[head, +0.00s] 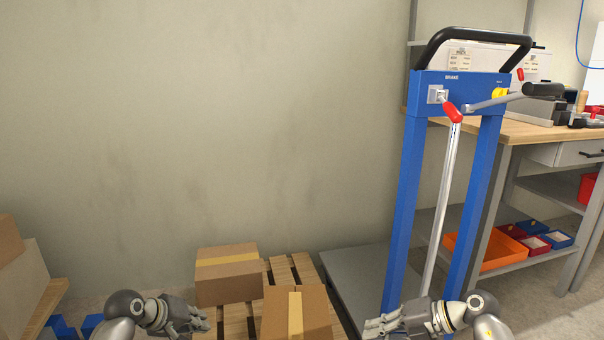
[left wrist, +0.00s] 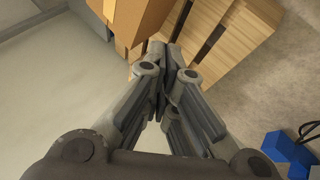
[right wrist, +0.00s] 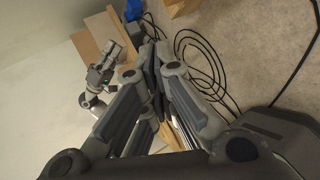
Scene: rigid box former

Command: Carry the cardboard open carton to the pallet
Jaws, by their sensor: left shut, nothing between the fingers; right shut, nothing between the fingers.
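A wooden pallet (head: 281,272) lies on the floor at the bottom middle of the head view. Two taped brown cartons show there: one (head: 228,283) at the back left of the pallet and one (head: 311,318) nearer, cut by the frame's edge. I see no open top on either, so I cannot tell which is the open carton. My left gripper (head: 206,322) is shut and empty, left of the near carton. My right gripper (head: 370,328) is shut and empty, right of it. The left wrist view shows the pallet (left wrist: 222,38) and a carton (left wrist: 116,12) beyond the fingers.
A blue lift frame (head: 402,200) with a grey platform (head: 352,275) stands right of the pallet. A workbench (head: 520,130) with bins is at the right. More boxes (head: 22,285) stand at the far left. Black cables (right wrist: 205,65) lie on the floor in the right wrist view.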

